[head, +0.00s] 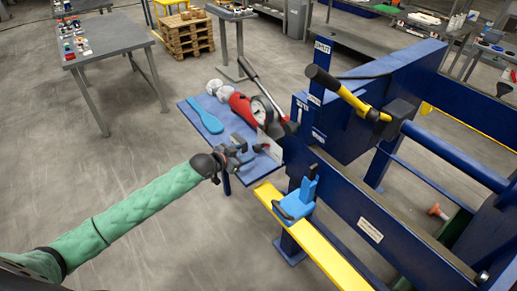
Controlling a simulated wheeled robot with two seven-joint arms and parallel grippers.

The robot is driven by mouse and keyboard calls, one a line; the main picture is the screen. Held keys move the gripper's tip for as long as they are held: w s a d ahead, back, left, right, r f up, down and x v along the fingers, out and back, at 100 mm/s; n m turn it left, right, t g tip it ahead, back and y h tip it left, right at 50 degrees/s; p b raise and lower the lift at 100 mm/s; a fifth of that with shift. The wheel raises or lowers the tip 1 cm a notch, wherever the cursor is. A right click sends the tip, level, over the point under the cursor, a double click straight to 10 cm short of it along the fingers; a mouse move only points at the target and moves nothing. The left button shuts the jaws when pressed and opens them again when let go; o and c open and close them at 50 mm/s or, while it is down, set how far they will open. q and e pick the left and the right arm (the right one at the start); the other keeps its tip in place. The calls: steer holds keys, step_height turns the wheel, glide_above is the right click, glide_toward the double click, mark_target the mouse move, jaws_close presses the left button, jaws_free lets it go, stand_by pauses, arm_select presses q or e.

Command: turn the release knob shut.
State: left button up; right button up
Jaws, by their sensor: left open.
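The blue filter press (345,200) fills the right side of the head view. My left gripper (250,152), at the end of the green-sleeved arm, is open and empty, over or beside the blue side shelf at the press's left end. I cannot surely pick out the release knob. A small orange-red knob-like part (437,210) shows low inside the frame at the right, well away from my gripper. My right gripper is not in view.
The blue shelf (190,106) holds a blue paddle (205,117) and a red tool (240,103). A blue clamp-like part (297,200) sits on the yellow rail (325,255). A yellow lever with a black grip (345,95) juts over the press.

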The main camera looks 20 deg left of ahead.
mark_target(255, 149)
arm_select(q)
steer(key=p+x, duration=0.2)
steer(key=x, duration=0.3)
steer(key=shift+w+d, duration=0.1)
steer(key=shift+w, duration=0.15)
steer(key=shift+w+d+f, duration=0.25)
steer(key=shift+w+f, duration=0.15)
steer(key=shift+w, duration=0.1)
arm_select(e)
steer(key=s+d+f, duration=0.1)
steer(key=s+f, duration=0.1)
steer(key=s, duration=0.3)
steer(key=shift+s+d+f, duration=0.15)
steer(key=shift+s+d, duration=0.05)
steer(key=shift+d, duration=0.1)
arm_select(q)
steer(key=c, duration=1)
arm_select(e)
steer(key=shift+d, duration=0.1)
